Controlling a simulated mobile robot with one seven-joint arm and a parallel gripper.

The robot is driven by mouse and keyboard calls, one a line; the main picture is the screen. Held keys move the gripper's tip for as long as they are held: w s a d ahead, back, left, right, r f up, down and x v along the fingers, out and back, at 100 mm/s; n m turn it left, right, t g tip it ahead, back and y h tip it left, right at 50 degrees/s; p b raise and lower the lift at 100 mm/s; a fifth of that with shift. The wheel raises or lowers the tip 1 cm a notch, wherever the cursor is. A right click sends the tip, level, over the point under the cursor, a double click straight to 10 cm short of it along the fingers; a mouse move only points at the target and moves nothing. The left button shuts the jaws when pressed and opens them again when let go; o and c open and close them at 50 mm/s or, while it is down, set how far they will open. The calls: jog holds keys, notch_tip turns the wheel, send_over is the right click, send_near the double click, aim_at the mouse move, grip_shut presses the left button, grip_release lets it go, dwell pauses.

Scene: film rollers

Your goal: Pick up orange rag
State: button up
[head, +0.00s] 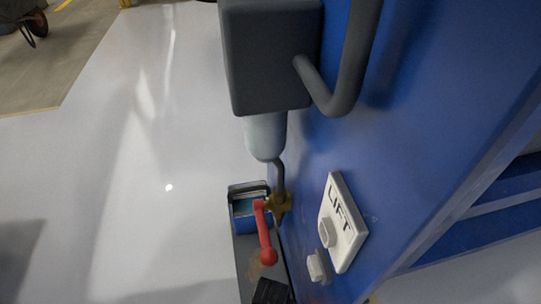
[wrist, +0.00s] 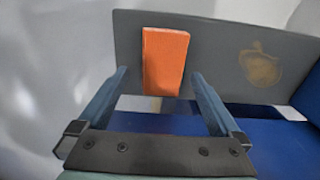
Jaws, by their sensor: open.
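The orange rag (wrist: 166,58) shows in the wrist view as a flat, upright-looking rectangle against a grey surface, near the top centre. My gripper (wrist: 160,76) is open, with its two blue-grey fingers spread left and right. The rag appears between the fingertips in the picture, with a gap on each side. I see no contact, and the distance to the rag is hard to tell. I cannot make out the rag or my gripper in the head view.
The grey surface (wrist: 217,45) bears a brownish stain (wrist: 260,68); a blue surface (wrist: 275,140) lies at lower right. The head view shows a blue machine wall (head: 420,130) with a LIFT plate (head: 348,240), a red lever (head: 264,230) and a small blue bin (head: 236,222). Pale floor lies left.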

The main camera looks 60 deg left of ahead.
notch_tip(320, 180, down, 5)
jog(key=b, duration=0.4)
jog(key=shift+w+a, duration=0.1)
jog(key=shift+a, duration=0.05)
jog(key=c, duration=1.3)
jog(key=shift+r, duration=0.1)
